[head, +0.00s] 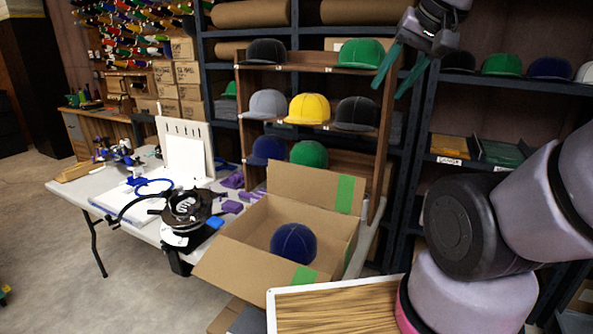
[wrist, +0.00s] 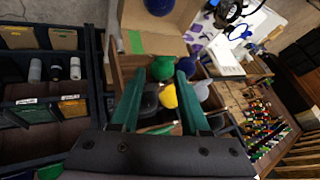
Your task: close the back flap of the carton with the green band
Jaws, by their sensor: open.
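The carton (head: 338,235) is open on the near end of the table, with a navy cap (head: 294,243) inside. Its back flap (head: 300,184) stands up and bears a green band (head: 345,194). The front flap (head: 250,268) hangs outward with a piece of green band. My gripper (head: 388,90) is open and empty, high above and to the right of the back flap, by the shelves. In the wrist view my gripper (wrist: 159,72) points over the cap display; the back flap (wrist: 155,43) and its green band (wrist: 137,42) show beyond the fingertips.
A wooden cap display (head: 330,100) with several caps stands behind the carton. Dark shelving (head: 412,150) rises at the right. An embroidery-type device (head: 188,215) and purple pieces (head: 232,206) lie left of the carton. A wooden board (head: 335,308) is in front.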

